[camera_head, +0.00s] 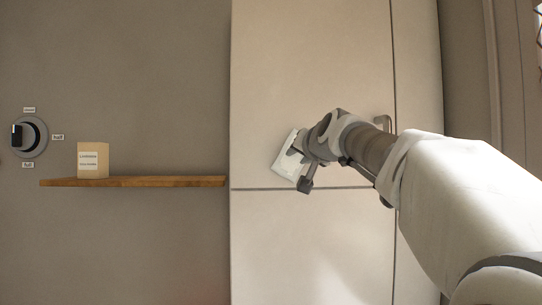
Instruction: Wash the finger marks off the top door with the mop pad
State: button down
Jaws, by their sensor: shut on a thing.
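The top door (310,70) is a tall cream panel in the middle of the head view, above a dark horizontal seam. My gripper (299,160) is in front of its lower part, close to the seam. It is shut on the mop pad (289,155), a pale, tilted square pad. I cannot tell whether the pad touches the door. No finger marks can be made out on the door. My arm hides part of the door's lower right.
A wooden shelf (135,182) on the left wall holds a small tan box (93,160) with a label. A round dial (30,137) with small labels is at the far left. A lower door (300,250) lies below the seam.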

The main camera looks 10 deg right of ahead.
jog(key=shift+w, duration=0.25)
dwell(0.5)
jog(key=shift+d, duration=0.1)
dwell(0.3)
